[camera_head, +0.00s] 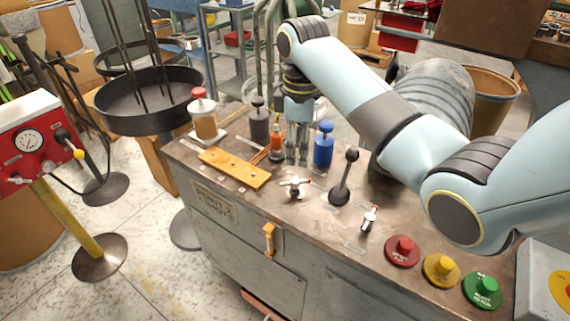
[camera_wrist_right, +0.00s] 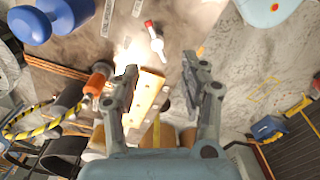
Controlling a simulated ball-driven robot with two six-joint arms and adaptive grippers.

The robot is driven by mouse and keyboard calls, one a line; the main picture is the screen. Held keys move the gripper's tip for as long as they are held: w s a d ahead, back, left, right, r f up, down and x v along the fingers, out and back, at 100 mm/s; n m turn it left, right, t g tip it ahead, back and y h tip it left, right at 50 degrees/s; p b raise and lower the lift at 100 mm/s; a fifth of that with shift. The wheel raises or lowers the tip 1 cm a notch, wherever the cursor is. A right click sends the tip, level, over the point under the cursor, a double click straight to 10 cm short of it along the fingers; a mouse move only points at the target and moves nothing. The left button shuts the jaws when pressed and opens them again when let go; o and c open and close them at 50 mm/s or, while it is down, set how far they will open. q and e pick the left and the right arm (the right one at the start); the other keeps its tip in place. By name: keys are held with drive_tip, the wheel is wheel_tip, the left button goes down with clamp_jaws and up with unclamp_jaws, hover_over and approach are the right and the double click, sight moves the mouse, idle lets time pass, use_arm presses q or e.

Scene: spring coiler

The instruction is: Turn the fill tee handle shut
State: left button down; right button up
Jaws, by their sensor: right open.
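A second small white fitting with a red top (camera_head: 369,218) stands further right; I cannot tell by label which one is the fill tee. My right gripper (camera_head: 297,148) points down between the orange bottle and the blue bottle, open and empty. In the right wrist view, a white fitting with a red end (camera_wrist_right: 154,38) shows just beyond the open fingers (camera_wrist_right: 159,64), apart from them. My left gripper is out of view.
A black ball-topped lever (camera_head: 345,178) stands right of the valve. Red (camera_head: 402,250), yellow and green buttons line the bench's right front.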

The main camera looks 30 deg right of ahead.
drive_tip(key=w, duration=0.1)
hover_over(296, 180)
wheel_tip(296, 180, down, 4)
drive_tip(key=shift+f, duration=0.1)
wheel_tip(296, 180, down, 4)
drive_tip(key=shift+f+b, duration=0.15)
drive_tip(key=shift+b, duration=0.2)
drive_tip(key=shift+f, duration=0.6)
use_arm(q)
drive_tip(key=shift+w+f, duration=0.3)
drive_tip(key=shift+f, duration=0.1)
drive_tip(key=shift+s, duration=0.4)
use_arm(e)
clamp_jaws()
